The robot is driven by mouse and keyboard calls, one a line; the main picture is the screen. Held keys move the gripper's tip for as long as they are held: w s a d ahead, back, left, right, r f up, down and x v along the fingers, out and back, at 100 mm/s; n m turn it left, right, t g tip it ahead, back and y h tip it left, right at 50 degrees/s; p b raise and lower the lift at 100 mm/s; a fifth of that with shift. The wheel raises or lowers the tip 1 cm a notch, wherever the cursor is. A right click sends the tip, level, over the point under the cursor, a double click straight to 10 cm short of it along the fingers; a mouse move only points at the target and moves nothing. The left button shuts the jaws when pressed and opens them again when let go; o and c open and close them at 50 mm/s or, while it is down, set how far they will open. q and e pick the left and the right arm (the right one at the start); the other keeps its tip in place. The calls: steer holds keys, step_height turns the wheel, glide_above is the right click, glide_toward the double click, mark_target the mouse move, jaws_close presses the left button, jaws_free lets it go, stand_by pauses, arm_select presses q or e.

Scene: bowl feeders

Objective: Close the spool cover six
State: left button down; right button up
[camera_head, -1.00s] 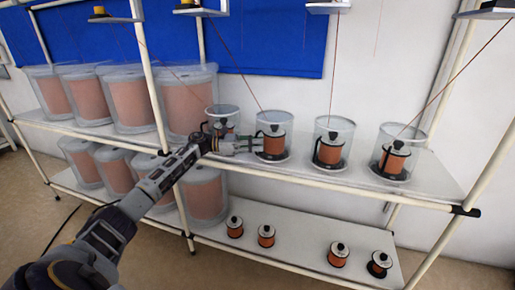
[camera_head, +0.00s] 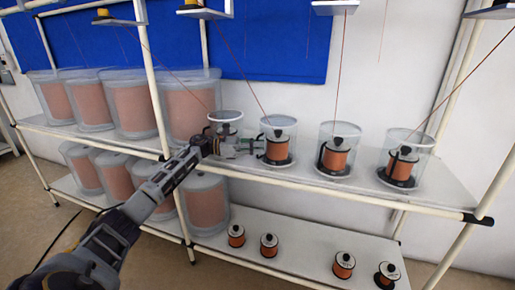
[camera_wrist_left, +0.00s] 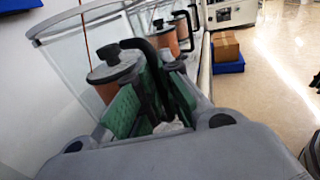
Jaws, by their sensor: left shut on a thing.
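Several clear spool covers stand on the upper shelf. My left gripper (camera_head: 258,147) is at the left side of the second small cover from the left (camera_head: 279,124), which surrounds a copper spool (camera_head: 277,150). In the left wrist view my green-padded fingers (camera_wrist_left: 152,92) are shut around the black curved handle (camera_wrist_left: 146,52) of this clear cover (camera_wrist_left: 85,45). The spool with its grey top (camera_wrist_left: 114,66) is just beyond the fingers. The exact contact is partly hidden between the pads. My right gripper is not in view.
Small covers with spools stand to the right (camera_head: 341,130) and (camera_head: 410,140), and one behind my wrist (camera_head: 226,117). Large covered spools (camera_head: 190,98) fill the left. A white post (camera_head: 152,85) stands near my arm. Loose spools (camera_head: 269,246) sit on the lower shelf (camera_head: 310,262).

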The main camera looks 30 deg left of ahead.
arm_select(q)
steer(key=c, duration=1.9)
jaws_free()
steer(key=shift+w+a, duration=0.1)
steer(key=shift+a, duration=0.1)
steer(key=shift+o, duration=0.2)
steer(key=v, duration=1.2)
